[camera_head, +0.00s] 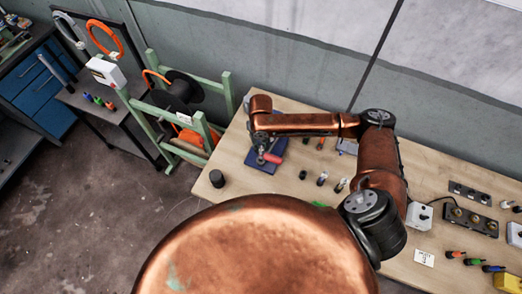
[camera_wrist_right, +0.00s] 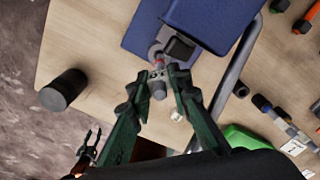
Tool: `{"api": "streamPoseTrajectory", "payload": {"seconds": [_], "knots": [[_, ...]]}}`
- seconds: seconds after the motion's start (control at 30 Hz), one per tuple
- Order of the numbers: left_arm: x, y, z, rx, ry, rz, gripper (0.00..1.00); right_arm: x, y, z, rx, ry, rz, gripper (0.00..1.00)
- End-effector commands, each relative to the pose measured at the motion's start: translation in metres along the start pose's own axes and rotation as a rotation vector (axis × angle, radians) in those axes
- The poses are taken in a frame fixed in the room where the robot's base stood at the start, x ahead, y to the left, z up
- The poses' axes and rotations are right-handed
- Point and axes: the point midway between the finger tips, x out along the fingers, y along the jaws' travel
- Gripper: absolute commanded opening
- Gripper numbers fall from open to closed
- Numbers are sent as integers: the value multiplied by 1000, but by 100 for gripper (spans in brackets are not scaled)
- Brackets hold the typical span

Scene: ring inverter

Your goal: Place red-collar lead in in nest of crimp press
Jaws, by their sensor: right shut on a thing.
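The crimp press (camera_head: 264,152) has a blue base and a red-gripped handle, on the left part of the wooden bench. In the right wrist view its blue part (camera_wrist_right: 205,18) is at the top. My right gripper (camera_wrist_right: 157,82) is at the near side of the press. Its green fingers are shut on a small grey piece with a reddish band (camera_wrist_right: 158,73), apparently the red-collar lead. The piece is close to the dark part of the press; I cannot tell whether it sits in the nest. A dark forked shape (camera_wrist_right: 90,142) at lower left may be my left gripper.
A black cylinder (camera_head: 217,178) stands near the bench's left edge. Several small leads (camera_head: 321,179) lie right of the press. A green thing (camera_wrist_right: 247,138) lies at lower right in the wrist view. A green rack with spools (camera_head: 180,95) stands left of the bench.

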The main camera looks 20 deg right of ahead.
Motion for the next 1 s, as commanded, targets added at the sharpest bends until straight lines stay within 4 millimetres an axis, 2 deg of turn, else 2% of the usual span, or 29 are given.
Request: {"api": "streamPoseTrajectory", "payload": {"seconds": [0.3,0.67,0.7,0.77,1.0], "knots": [[-6,0,0,0,-1,0,40,36,0,0,1,1,-1,0],[-5,0,1,0,-2,0,40,41,0,0,0,0,-1,0],[-5,0,1,0,-2,0,40,40,0,0,0,0,-1,21],[-5,0,1,0,-2,0,40,40,0,0,0,0,-1,25],[-5,0,1,0,-3,0,40,40,0,0,0,0,-1,25]]}}
